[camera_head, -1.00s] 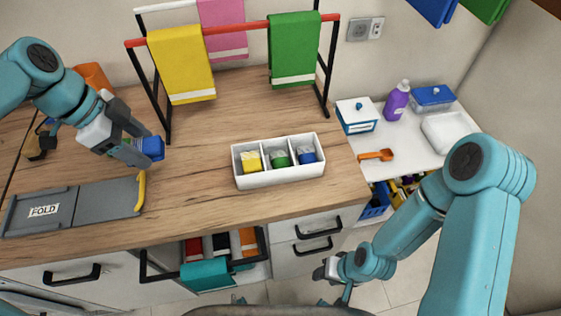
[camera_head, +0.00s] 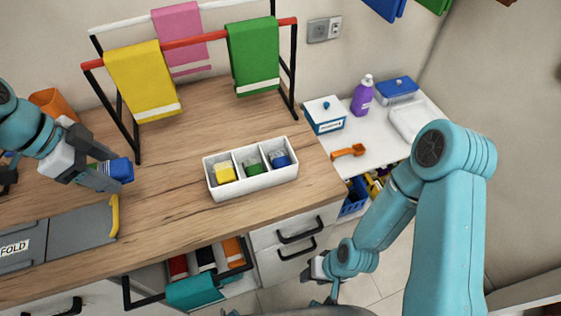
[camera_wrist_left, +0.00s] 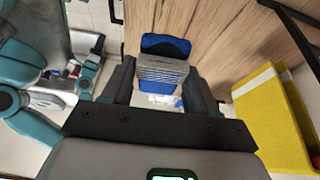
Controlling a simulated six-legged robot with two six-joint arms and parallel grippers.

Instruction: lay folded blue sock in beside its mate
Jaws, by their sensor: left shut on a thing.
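My left gripper (camera_head: 110,176) is shut on the folded blue sock (camera_head: 121,169) and holds it above the counter, left of the white box. In the left wrist view the sock (camera_wrist_left: 165,48) is blue with a grey ribbed part, between the two fingers. The white three-compartment box (camera_head: 256,189) stands on the counter. A yellow sock (camera_head: 225,173) lies in its left compartment, a green sock (camera_head: 252,165) in the middle, and the blue mate (camera_head: 280,158) in the right one. My right gripper (camera_head: 316,268) hangs low in front of the drawers; its fingers are too small to read.
A rack with yellow (camera_head: 142,80), pink (camera_head: 181,35) and green (camera_head: 253,58) towels stands behind the box. A grey folding board (camera_head: 75,235) lies at front left. An open drawer (camera_head: 195,290) juts out below the counter. The wood between sock and box is clear.

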